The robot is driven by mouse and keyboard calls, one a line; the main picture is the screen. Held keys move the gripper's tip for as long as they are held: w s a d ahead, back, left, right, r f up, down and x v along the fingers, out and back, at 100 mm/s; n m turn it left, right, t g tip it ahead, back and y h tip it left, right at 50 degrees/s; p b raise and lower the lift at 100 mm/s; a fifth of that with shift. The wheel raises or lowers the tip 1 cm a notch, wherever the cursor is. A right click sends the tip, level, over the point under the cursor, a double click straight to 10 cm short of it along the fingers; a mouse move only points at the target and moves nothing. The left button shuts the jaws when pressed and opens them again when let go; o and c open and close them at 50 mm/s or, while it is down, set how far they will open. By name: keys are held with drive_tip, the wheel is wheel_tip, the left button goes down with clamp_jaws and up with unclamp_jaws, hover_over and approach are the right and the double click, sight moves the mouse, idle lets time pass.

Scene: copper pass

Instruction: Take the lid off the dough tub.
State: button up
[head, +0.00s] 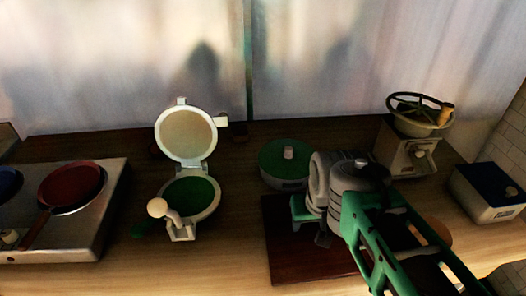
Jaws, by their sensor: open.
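The dough tub (285,179) appears to be the low round container at the back middle of the counter. Its green lid (273,158) sits on top and has a pale knob (288,152) in the middle. My gripper (314,224) is just in front and to the right of the tub, over a dark brown board (287,262). It is open, and I see nothing held in it. My grey wrist hides part of the space right of the tub. The fingers are small and dark, and I cannot tell their exact height.
An open press (186,136) with a green lower plate (190,195) stands left. A hob (88,235) with a red pan (72,186) is far left. A grinder with a handwheel (405,155) and a blue-topped box (487,203) stand right. Counter between press and board is clear.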

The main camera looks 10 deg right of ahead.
drive_tip(key=w+d+r+m, duration=0.1)
drive_tip(key=w+r, duration=0.3)
drive_tip(key=w, duration=0.3)
drive_tip(key=w+r+m, duration=0.1)
drive_tip(key=w+r, duration=0.2)
drive_tip(key=w, duration=0.4)
drive_tip(key=r+m+h, duration=0.1)
drive_tip(key=m, duration=0.1)
hover_over(289, 148)
drive_tip(key=s, duration=0.2)
drive_tip(key=x, duration=0.6)
drive_tip(key=shift+a+f, duration=0.35)
drive_tip(key=shift+f, duration=0.1)
drive_tip(key=shift+s, duration=0.1)
clamp_jaws()
